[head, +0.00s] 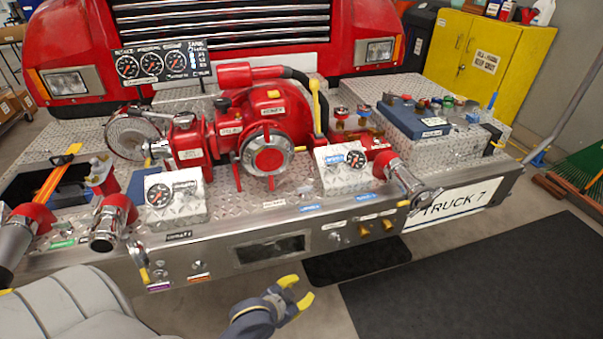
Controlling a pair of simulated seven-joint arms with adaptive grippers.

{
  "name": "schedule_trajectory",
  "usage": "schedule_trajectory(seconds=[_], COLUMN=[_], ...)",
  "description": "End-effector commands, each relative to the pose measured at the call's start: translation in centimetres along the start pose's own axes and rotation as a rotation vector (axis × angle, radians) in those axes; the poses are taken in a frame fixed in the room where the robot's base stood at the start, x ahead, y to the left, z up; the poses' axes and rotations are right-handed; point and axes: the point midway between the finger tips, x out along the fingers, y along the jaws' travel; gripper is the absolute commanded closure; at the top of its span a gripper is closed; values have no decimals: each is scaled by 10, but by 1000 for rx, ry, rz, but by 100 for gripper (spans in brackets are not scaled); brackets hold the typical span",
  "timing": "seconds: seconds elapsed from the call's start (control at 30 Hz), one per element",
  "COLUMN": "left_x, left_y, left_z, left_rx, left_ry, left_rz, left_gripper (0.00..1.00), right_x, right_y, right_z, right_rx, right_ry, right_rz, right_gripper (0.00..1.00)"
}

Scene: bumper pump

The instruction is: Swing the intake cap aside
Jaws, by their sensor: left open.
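The red pump (228,128) stands in the middle of the truck's diamond-plate bumper. A round silver cap with red lugs (267,154) sits on the pump's front face, facing me, and looks closed over the opening there. I take it as the intake cap; its hinge and any latch are too small to tell. My left gripper (297,291) has yellow fingertips, spread apart with nothing between them. It is low in front of the bumper, below the cap and well apart from it. My right gripper is out of view.
Gauges (158,195) stand on the deck left and right of the pump. Silver outlets with red collars (111,217) stick out at the front left, another (404,182) at the right. A yellow-topped lever (317,103) stands right of the pump.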

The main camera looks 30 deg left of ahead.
Motion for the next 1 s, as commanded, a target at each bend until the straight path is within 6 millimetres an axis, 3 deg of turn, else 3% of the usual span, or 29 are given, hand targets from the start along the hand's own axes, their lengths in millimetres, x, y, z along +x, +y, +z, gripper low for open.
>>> schedule_trajectory(seconds=[0.23,0.37,0.5,0.6,0.8,1.0], left_x=[22,33,43,49,62,73], left_y=[-8,-27,-70,-111,-187,-233], left_z=[-76,-126,-178,-201,-214,-205], left_rx=[-256,-467,-773,-999,-1408,-1671], left_ry=[255,431,650,789,1001,1110], left_rz=[87,138,181,190,164,121], left_gripper=[64,64,64,64,64,64], right_x=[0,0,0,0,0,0], right_y=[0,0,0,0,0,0], right_z=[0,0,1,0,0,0], right_rx=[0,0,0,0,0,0], right_ry=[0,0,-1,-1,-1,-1], right_rz=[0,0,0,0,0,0], right_gripper=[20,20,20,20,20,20])
